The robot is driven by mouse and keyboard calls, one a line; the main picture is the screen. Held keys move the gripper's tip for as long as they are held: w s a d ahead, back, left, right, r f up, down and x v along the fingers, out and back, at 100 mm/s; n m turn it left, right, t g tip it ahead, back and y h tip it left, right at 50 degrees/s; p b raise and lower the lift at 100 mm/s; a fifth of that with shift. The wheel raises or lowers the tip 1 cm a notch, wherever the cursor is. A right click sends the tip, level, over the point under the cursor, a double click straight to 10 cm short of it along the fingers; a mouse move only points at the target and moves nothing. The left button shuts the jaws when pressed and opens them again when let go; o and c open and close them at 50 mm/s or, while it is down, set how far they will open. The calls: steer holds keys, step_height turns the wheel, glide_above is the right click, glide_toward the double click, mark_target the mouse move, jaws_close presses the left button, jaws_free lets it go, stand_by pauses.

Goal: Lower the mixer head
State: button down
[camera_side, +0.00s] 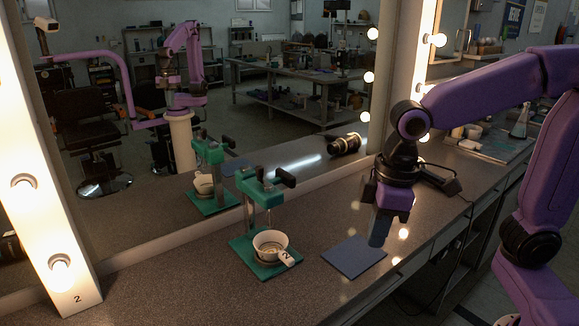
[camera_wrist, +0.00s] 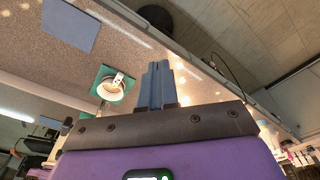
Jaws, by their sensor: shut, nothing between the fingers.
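A green mixer stands on the counter in the side view. Its green base (camera_side: 249,262) carries a post, and the mixer head (camera_side: 262,196) sits high on the post, above and apart from the bowl. A dark handle (camera_side: 284,177) sticks out at the head's upper right. A white bowl (camera_side: 269,245) marked 2 stands on the base; it also shows in the wrist view (camera_wrist: 111,89). My gripper (camera_side: 378,243) is right of the mixer, pointing down above the counter, apart from it. Its blue fingers are together and empty, and they show in the wrist view (camera_wrist: 158,68).
A flat blue-grey pad (camera_side: 354,257) lies below my gripper. A large mirror (camera_side: 110,190) behind the counter reflects the mixer and my arm. A black cylindrical object in the side view is a reflection (camera_side: 343,145). Counter left of the mixer is clear.

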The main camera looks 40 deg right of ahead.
steer(key=w+r+m+t, duration=0.1)
steer(key=w+r+m, duration=0.15)
steer(key=w, duration=0.65)
steer(key=w+r+m, duration=0.2)
steer(key=w+r, duration=0.1)
steer(key=w, duration=0.6)
steer(key=w+d+r+m+t, duration=0.1)
steer(key=w+d+r+m, duration=0.1)
steer(key=w+d, duration=0.35)
steer(key=w+d+r+m, duration=0.2)
steer(key=w+d+m, duration=0.1)
steer(key=w, duration=0.5)
glide_above(293, 188)
steer(key=w, duration=0.1)
steer(key=shift+h, duration=0.4)
steer(key=s+x, duration=0.1)
steer(key=x, duration=0.6)
steer(key=s+x, duration=0.1)
steer(key=x, duration=0.3)
steer(key=shift+s+d+f, duration=0.25)
steer(key=shift+d+f, duration=0.05)
steer(key=shift+f, duration=0.3)
steer(key=shift+f+t, duration=0.3)
steer(key=shift+f, duration=0.35)
steer(key=shift+f, duration=0.1)
step_height(293, 188, down, 9)
